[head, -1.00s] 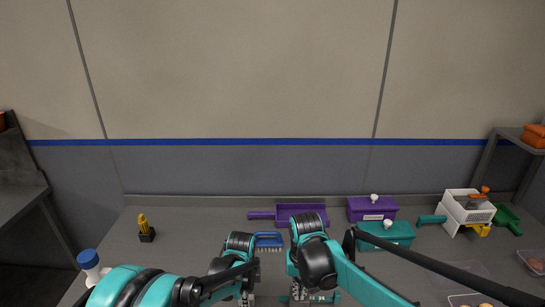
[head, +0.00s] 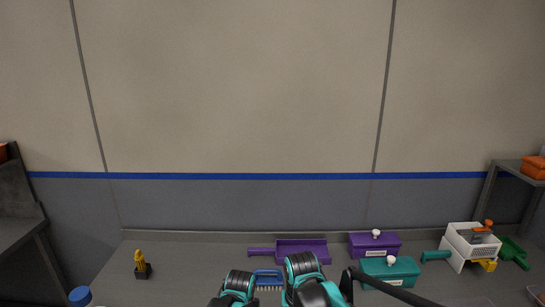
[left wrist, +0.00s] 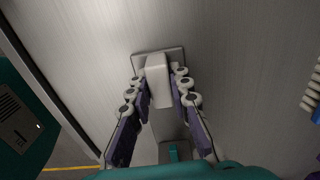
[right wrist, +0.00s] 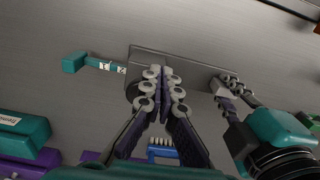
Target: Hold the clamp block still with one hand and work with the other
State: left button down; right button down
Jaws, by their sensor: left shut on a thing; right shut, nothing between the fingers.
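The clamp block (left wrist: 158,80) is a pale grey upright piece on a flat grey base plate, seen in the left wrist view. My left gripper (left wrist: 162,86) is shut on it, a finger on each side. In the right wrist view the grey plate (right wrist: 190,66) runs across the middle, with my left gripper (right wrist: 228,86) at its right end. My right gripper (right wrist: 164,72) is shut and empty over the plate's left part. A dark round part beside its fingers is mostly hidden. The head view shows only my arms at the bottom edge, not the fingers.
A teal handled tool (right wrist: 78,63) with a white marked end lies left of the plate. A blue brush (head: 268,276), purple dustpan (head: 301,250), purple box (head: 374,244), teal box (head: 391,271) and white basket (head: 470,243) stand behind. A yellow-and-black item (head: 141,264) stands at left.

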pick_arm(q)
jog(key=shift+s+f, duration=0.1)
jog(key=shift+f, duration=0.1)
pick_arm(e)
notch_tip(320, 180, up, 6)
jog(key=shift+s+f, duration=0.1)
jog(key=shift+s, duration=0.05)
pick_arm(q)
jog(key=c, duration=1.3)
grip_release()
jog(key=shift+w+f, duration=0.1)
jog(key=shift+w, duration=0.15)
pick_arm(e)
jog(key=shift+w, duration=0.2)
